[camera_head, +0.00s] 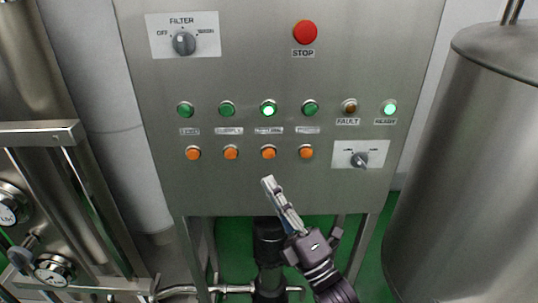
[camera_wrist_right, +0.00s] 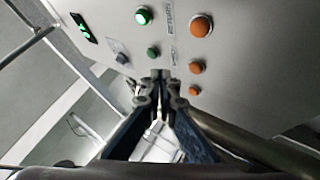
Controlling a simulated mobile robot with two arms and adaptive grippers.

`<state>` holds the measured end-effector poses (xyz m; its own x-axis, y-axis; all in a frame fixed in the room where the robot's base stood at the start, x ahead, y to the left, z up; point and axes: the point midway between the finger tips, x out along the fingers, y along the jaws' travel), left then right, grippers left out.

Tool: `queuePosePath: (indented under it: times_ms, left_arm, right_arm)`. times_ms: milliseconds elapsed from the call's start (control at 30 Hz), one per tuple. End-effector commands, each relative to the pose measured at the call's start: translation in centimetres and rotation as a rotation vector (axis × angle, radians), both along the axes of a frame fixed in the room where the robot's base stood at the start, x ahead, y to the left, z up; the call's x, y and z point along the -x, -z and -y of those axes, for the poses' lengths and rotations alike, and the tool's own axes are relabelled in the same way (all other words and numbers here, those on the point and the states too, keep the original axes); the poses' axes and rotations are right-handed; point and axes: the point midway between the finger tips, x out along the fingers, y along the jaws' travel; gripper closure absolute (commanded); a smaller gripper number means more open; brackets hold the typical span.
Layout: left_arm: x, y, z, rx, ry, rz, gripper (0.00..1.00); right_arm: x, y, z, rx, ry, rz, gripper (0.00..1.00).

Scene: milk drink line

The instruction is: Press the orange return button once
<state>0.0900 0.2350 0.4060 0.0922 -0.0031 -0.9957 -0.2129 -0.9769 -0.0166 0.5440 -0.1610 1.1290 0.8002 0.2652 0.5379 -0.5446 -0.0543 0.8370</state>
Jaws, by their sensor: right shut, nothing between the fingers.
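The steel control panel (camera_head: 300,75) has a row of orange buttons. The orange return button (camera_head: 268,152) appears to be the third from the left, under a small blurred label and a lit green lamp (camera_head: 268,108). In the right wrist view, an orange button (camera_wrist_right: 201,26) lines up with a lit green lamp (camera_wrist_right: 144,15). My right gripper (camera_head: 268,181) is shut and empty, its tips just below that button in the head view and apart from it in the picture. It also shows in the right wrist view (camera_wrist_right: 160,78). My left gripper is out of view.
Other orange buttons (camera_head: 231,152) (camera_head: 306,152) sit close on both sides. A red stop button (camera_head: 305,32), a filter knob (camera_head: 184,43) and a lower-right selector switch (camera_head: 359,159) are on the panel. A steel tank (camera_head: 475,150) stands right; pipes and gauges (camera_head: 54,269) stand left.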

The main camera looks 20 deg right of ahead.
Motion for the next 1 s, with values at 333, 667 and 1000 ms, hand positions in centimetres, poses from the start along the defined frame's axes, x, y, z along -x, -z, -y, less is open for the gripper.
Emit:
queuePosePath:
  times_ms: [333, 667, 1000]
  left_arm:
    - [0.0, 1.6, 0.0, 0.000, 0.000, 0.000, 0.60]
    - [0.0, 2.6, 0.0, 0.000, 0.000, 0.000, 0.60]
    - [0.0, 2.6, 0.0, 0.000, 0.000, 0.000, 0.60]
  right_arm:
    - [-4.6, 0.1, 1.3, 0.002, 0.000, 0.003, 1.00]
    - [-7.5, 0.1, 2.1, 0.001, 0.001, 0.000, 1.00]
    - [-7.8, 0.0, 2.2, 0.001, 0.000, -0.002, 1.00]
